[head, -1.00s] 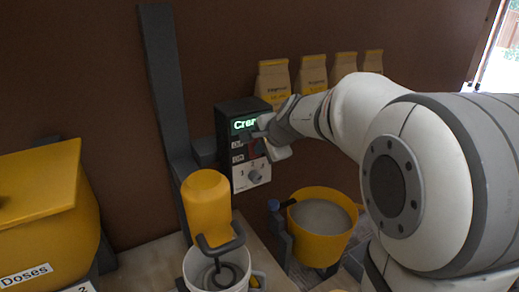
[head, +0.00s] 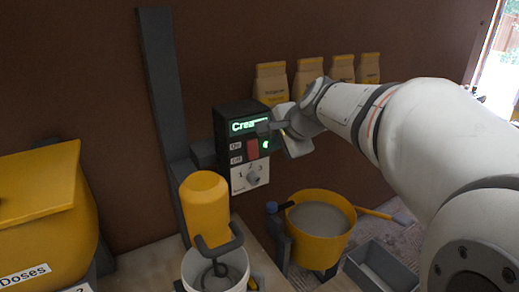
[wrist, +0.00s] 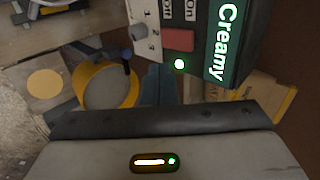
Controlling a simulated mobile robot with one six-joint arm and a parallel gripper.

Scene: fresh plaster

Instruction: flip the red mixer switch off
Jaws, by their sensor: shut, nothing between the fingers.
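The red mixer switch (head: 253,148) is on the front of a dark control box (head: 228,120), beside the On and Off labels. Which way it is tipped I cannot tell. A green light (head: 265,143) glows to its right. The lit screen above reads "Crea" in the head view; the wrist view shows "Creamy" on the screen (wrist: 226,40). The red switch also shows in the wrist view (wrist: 178,40). My gripper (head: 266,127) is shut and empty, in front of the box's right side near the screen. Its fingers (wrist: 160,86) appear apart from the switch in the wrist view.
A dial (head: 253,177) sits below the switch. A yellow mixer (head: 205,205) with a whisk hangs over a white bucket (head: 190,262). A yellow bucket (head: 318,255) of grey material stands below my arm. Several yellow-topped bags (head: 271,84) line the wall. A grey tray (head: 358,272) is at lower right.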

